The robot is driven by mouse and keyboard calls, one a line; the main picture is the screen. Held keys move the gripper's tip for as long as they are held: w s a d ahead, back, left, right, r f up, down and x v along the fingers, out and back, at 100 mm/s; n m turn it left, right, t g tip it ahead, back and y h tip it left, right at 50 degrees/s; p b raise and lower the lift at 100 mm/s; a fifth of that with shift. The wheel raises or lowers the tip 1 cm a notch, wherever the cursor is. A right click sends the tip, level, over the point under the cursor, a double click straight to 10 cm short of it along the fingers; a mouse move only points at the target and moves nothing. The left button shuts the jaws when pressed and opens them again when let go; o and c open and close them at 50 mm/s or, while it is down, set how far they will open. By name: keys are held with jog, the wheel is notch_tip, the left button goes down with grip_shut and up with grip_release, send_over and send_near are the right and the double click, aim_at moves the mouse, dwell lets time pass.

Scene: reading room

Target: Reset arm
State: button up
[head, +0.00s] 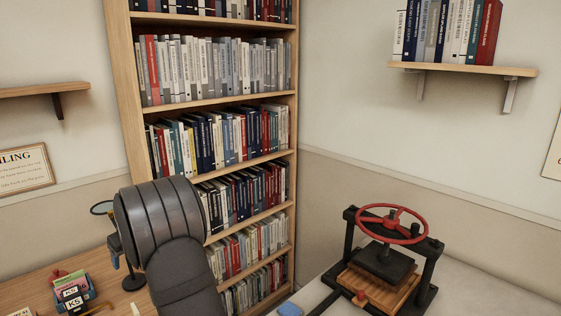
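My arm's dark grey, ribbed link rises in the lower left of the head view, in front of the bookcase and the wooden desk. My gripper is not in the picture, so its opening and anything in it cannot be seen.
A book press (384,254) with a red wheel stands on a pale table (480,290) at right. A tall bookcase (292,150) is behind. A wooden desk (115,298) at lower left holds a blue box of cards (74,294) and a magnifier (102,208). A wall shelf (465,70) holds books.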

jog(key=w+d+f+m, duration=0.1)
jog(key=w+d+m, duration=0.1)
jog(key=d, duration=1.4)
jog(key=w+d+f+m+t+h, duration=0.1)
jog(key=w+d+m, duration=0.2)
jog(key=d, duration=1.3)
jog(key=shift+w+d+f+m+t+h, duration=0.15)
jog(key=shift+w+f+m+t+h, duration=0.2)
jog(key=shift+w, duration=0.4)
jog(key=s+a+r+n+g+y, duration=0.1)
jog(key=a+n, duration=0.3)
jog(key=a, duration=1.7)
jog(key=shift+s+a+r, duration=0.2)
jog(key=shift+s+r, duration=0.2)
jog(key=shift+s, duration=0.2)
